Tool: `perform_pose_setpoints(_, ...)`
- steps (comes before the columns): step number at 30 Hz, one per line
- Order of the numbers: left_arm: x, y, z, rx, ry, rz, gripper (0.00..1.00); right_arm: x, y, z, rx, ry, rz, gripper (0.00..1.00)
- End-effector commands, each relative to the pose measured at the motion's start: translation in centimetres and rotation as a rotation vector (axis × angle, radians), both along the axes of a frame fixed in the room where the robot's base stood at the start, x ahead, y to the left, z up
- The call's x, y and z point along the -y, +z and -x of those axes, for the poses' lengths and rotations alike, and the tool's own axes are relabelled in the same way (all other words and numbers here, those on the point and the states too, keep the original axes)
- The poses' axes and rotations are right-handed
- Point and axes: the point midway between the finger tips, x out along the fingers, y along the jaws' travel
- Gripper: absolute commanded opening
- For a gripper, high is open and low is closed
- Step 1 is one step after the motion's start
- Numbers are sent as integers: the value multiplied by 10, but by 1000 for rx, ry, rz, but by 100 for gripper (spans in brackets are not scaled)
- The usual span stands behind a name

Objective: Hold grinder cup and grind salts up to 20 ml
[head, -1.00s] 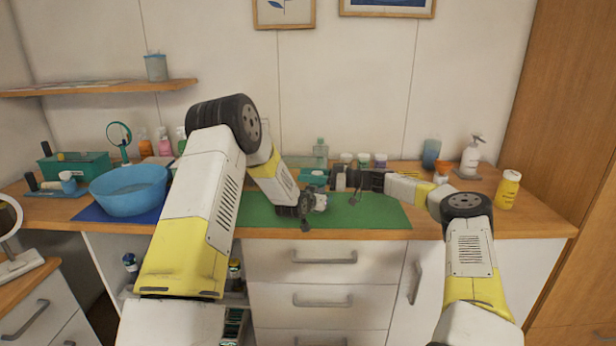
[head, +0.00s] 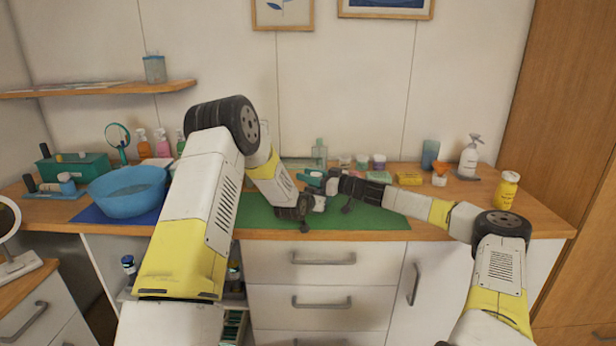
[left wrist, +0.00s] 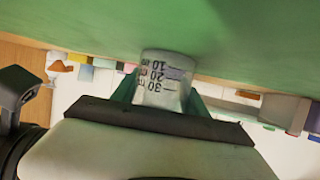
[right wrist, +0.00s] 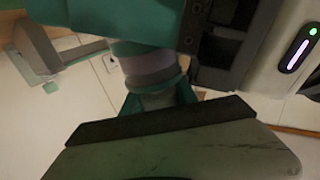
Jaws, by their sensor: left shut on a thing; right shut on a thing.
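My left gripper (head: 316,202) is shut on the grinder cup, low over the green mat (head: 365,217). In the left wrist view the cup (left wrist: 163,78) is pale, with dark marks 10, 20 and 30, between the green fingers. No salt level can be made out. My right gripper (head: 328,185) is close beside the left one, just above it. It is shut on a pale grey cylindrical part of the grinder (right wrist: 155,75), seen in the right wrist view with teal pieces just above it. Fingers hide much of both parts.
A blue bowl (head: 130,203) stands left on a dark blue mat. Behind the green mat are small jars, a clear green bottle (head: 319,152) and a yellow block (head: 409,178). A spray bottle (head: 468,160) and yellow bottle (head: 507,190) stand right. The mat's right part is clear.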

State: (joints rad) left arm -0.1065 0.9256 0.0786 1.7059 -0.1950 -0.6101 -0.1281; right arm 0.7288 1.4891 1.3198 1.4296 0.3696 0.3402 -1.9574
Motion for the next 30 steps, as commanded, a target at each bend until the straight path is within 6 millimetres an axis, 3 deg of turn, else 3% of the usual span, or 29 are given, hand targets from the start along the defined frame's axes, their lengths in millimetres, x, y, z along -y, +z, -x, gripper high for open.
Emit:
perform_pose_setpoints(1, 0, -1, 1, -2, -1, -1, 4, 1, 0, -1, 0, -3, 1, 0)
perform_pose_setpoints(2, 0, -1, 1, -2, -1, -1, 4, 1, 0, -1, 0, -3, 1, 41)
perform_pose_setpoints(3, 0, -1, 1, -2, -1, -1, 4, 1, 0, -1, 0, -3, 1, 45)
perform_pose_setpoints(15, 0, -1, 1, -2, -1, 0, 4, 7, 0, 3, 0, -1, 0, 45)
perform_pose_setpoints(30, 0, -1, 0, -2, 0, -1, 4, 87, 0, 53, -1, -3, 1, 45)
